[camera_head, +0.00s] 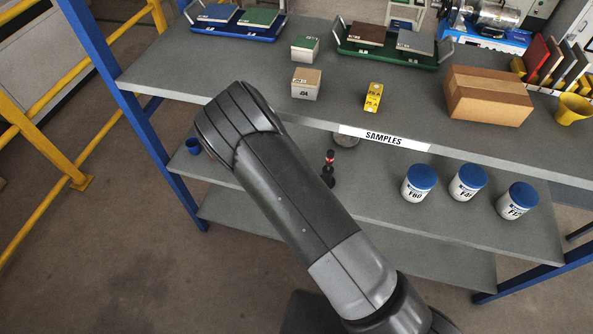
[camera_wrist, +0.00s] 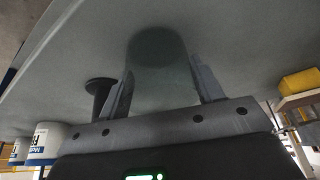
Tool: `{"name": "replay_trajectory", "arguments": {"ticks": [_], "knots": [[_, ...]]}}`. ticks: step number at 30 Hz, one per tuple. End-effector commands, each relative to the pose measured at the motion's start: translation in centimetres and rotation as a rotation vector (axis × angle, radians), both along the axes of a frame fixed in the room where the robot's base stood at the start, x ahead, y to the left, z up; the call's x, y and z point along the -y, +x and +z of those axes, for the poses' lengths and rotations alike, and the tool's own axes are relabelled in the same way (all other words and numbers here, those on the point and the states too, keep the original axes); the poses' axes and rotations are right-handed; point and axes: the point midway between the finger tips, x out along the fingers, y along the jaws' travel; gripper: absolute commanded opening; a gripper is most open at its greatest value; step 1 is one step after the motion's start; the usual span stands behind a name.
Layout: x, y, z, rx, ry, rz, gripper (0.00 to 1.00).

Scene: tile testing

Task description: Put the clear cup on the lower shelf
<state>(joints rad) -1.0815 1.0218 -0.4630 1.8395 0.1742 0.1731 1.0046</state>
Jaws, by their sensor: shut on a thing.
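The clear cup (camera_wrist: 160,68) shows in the wrist view as a faint see-through shape with a darker round end. It is between the two fingers of my gripper (camera_wrist: 162,88), which is shut on it. The grey lower shelf (camera_wrist: 240,35) fills the view behind the cup. I cannot tell whether the cup touches the shelf. In the head view the lower shelf (camera_head: 385,210) lies under the upper one, and my arm hides my gripper and the cup.
A black piece with a red top (camera_head: 328,168) and several blue-lidded white jars (camera_head: 419,183) stand on the lower shelf. Bare shelf shows between the black piece and jars.

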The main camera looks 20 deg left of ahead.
Motion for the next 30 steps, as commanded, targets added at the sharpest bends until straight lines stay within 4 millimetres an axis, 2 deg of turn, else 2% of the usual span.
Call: {"name": "replay_trajectory", "arguments": {"ticks": [1,2,9,19,30], "knots": [[0.0,0.0,-0.2,0.0,-0.001,0.001,0.37],[0.0,0.0,-0.2,0.0,0.0,0.0,0.63],[0.0,0.0,-0.1,0.0,0.0,0.001,0.82],[-0.1,-0.1,0.5,0.0,0.001,0.001,0.82],[-0.8,-2.1,5.5,0.0,0.0,0.002,0.82]]}}
